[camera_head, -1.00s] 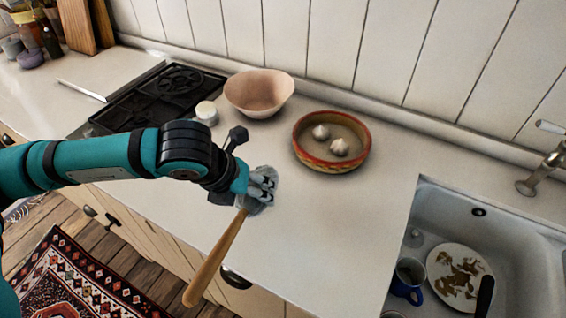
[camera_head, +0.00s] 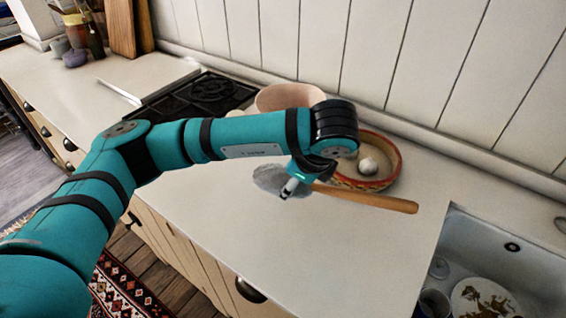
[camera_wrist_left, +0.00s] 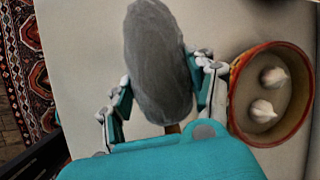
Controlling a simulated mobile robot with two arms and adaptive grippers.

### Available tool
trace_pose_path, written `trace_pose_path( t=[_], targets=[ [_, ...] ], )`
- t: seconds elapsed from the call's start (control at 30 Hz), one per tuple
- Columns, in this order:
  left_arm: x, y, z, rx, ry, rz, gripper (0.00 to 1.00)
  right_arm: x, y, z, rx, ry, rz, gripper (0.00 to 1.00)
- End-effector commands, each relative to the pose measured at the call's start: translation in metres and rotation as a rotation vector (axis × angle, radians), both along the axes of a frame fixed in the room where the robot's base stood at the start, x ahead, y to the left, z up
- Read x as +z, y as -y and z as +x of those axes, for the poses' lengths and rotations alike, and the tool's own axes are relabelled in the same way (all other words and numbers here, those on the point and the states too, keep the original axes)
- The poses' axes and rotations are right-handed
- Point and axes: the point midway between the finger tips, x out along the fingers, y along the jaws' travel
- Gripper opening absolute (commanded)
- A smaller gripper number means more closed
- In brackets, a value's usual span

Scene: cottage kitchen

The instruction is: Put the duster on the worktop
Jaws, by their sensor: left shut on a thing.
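The duster has a grey fluffy head (camera_head: 268,179) and a long wooden handle (camera_head: 370,199). My left gripper (camera_head: 291,187) is shut on the duster near where head and handle meet. In the head view the duster lies roughly level over the worktop (camera_head: 225,225), its handle pointing right across the front of the bowl. I cannot tell whether it touches the surface. In the left wrist view the grey head (camera_wrist_left: 160,65) fills the space between the fingers (camera_wrist_left: 163,90), and a short piece of handle shows below it. My right gripper is not in view.
A red-rimmed bowl (camera_head: 392,155) with garlic bulbs stands just behind the handle. A pink bowl (camera_head: 290,96) and a hob (camera_head: 212,92) are farther left. The sink (camera_head: 480,245) is at right. The worktop's front middle is clear.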

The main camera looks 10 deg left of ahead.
Motion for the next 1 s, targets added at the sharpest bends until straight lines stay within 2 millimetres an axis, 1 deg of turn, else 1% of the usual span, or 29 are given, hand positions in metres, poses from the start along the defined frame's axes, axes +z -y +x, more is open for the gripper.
trace_pose_path(
  t=[0.03,0.1,0.3,0.37,0.4,0.5,0.6,0.67,0.83,0.9,1.0],
  targets=[
    [-0.003,-0.009,0.011,0.008,-0.005,-0.003,0.24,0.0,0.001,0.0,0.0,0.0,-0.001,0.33],
    [-0.006,-0.021,0.026,0.007,-0.006,-0.001,0.24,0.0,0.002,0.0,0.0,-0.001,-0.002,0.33],
    [-0.011,-0.048,0.067,0.003,-0.004,-0.002,0.24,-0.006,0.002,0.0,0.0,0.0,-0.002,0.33],
    [-0.006,-0.055,0.076,0.003,-0.002,0.002,0.24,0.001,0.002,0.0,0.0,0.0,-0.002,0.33],
    [-0.007,-0.059,0.081,0.002,-0.002,0.002,0.24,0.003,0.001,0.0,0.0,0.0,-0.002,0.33],
    [-0.009,-0.063,0.087,-0.001,-0.001,0.002,0.24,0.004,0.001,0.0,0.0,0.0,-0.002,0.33],
    [-0.013,-0.064,0.089,-0.003,-0.002,0.001,0.24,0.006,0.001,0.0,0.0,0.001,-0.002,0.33],
    [-0.018,-0.063,0.088,-0.004,-0.004,0.001,0.24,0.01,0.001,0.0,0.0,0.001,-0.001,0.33],
    [-0.041,-0.064,0.088,-0.004,-0.005,0.001,0.24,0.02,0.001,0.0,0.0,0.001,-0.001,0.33],
    [-0.045,-0.064,0.088,-0.003,-0.001,0.002,0.24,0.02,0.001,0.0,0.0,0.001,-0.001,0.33],
    [-0.046,-0.063,0.089,-0.003,0.0,0.002,0.24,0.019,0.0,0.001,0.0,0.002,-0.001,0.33]
  ],
)
